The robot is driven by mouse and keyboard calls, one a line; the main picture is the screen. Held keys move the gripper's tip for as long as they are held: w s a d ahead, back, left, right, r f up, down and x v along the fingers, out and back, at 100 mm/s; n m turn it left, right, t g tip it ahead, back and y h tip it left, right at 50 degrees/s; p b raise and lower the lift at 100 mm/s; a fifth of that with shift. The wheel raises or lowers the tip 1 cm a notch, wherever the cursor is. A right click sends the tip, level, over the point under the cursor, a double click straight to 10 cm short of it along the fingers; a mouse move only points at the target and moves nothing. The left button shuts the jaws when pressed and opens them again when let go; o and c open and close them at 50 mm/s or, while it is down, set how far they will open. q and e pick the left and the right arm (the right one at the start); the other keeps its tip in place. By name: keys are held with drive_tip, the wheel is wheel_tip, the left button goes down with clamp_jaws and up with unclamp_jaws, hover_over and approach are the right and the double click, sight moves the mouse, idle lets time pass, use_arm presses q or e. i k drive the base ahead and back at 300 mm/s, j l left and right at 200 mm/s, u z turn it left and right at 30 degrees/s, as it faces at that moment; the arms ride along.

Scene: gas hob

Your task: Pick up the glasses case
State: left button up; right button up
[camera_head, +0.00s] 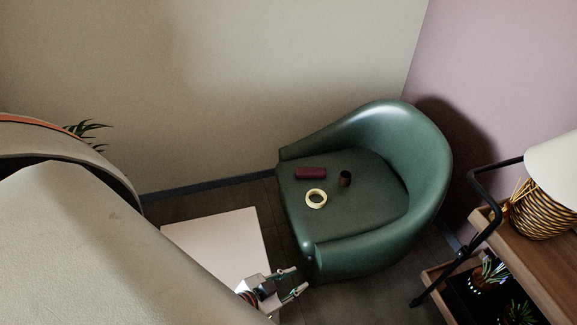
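The glasses case looks to be the small dark red oblong (311,173) lying on the seat of the green armchair (375,251), towards the seat's back-left side. My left gripper (300,281) is low in the view, in front of the chair's near armrest. Its two fingers are spread apart with nothing between them. It is well apart from the case. My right gripper is not in the view.
A wooden trolley (535,255) with a lamp stands at right. A pale flat panel (215,240) is left of the chair.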

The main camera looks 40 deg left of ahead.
sight(301, 172)
drive_tip(key=i+l+u, duration=0.25)
drive_tip(key=u, duration=0.2)
drive_tip(key=i+l+u, duration=0.15)
drive_tip(key=l+u, duration=0.3)
